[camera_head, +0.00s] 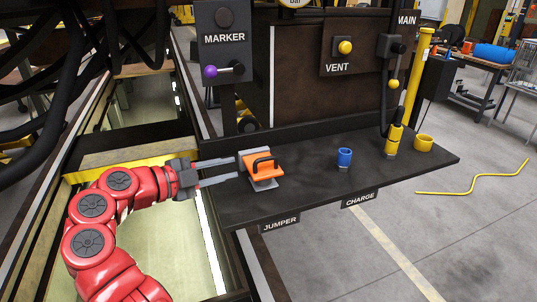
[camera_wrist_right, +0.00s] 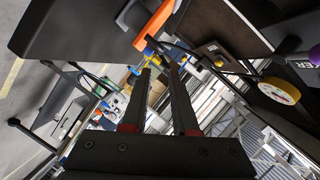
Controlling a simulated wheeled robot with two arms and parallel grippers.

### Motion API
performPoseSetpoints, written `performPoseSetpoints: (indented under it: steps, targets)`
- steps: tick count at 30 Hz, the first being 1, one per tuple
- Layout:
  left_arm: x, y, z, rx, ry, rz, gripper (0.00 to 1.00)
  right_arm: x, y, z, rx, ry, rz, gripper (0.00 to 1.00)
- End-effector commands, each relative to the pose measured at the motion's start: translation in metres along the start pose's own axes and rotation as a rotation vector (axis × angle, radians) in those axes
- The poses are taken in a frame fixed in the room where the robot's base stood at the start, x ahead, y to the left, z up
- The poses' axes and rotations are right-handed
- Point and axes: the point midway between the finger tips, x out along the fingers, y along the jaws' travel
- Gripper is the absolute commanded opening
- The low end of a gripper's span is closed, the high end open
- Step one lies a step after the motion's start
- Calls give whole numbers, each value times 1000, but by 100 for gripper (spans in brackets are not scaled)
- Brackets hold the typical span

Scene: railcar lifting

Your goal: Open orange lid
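In the right wrist view, the orange lid (camera_wrist_right: 153,22) appears beyond the fingertips of the gripper (camera_wrist_right: 159,68). Whether a fingertip touches the lid is hard to tell. My left gripper is not in view.
The MARKER panel (camera_head: 225,45) with a purple knob and the VENT panel (camera_head: 345,55) stand behind.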

Motion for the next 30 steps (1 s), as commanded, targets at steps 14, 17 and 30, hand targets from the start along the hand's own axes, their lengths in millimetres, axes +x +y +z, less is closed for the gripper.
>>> performPoseSetpoints:
  steps: [14, 17, 30]
  targets:
    - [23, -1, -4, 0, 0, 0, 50, 103, -2, -1, -2, 1, -2, 27]
    - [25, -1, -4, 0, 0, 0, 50, 114, -2, 0, -1, -1, -3, 27]
    - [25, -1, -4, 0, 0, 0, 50, 122, -1, 1, 0, -3, -3, 18]
